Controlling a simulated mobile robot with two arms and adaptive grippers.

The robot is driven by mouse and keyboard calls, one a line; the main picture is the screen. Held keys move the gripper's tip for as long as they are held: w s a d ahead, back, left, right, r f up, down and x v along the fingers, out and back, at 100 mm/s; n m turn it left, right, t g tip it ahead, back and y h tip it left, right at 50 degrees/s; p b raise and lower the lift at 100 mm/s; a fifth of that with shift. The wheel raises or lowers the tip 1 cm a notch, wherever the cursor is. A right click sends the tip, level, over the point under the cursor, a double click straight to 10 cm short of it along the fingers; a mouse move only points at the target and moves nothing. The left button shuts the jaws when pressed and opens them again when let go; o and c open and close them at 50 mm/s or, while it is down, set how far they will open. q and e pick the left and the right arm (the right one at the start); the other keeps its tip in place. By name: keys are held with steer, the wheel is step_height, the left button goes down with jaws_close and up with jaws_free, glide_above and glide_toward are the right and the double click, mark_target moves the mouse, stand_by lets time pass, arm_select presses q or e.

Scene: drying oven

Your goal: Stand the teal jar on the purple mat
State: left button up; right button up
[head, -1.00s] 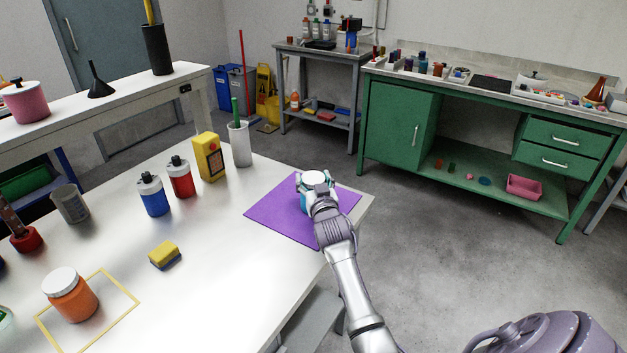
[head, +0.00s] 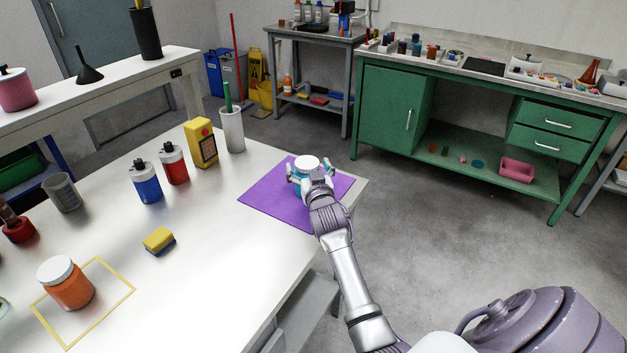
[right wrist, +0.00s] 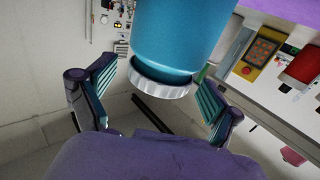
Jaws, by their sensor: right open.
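The teal jar (head: 299,184) with a white lid stands upright on the purple mat (head: 262,203), near the table's right corner. In the right wrist view the jar (right wrist: 175,35) hangs upside down in the picture, its lid toward my gripper's palm. My right gripper (head: 313,182) is at the near side of the jar. In the right wrist view its two fingers (right wrist: 156,82) are spread, one on each side of the lid, with gaps visible. The jar's base is partly hidden by the gripper in the head view. My left gripper is not in view.
A sponge (head: 159,241), blue bottle (head: 147,186), red bottle (head: 174,166), yellow device (head: 202,145) and white cup (head: 232,132) stand left of the mat. Open floor lies right of the table.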

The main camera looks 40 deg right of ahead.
steer(key=v, duration=1)
steer(key=shift+s+a, duration=0.15)
steer(key=shift+s, duration=0.15)
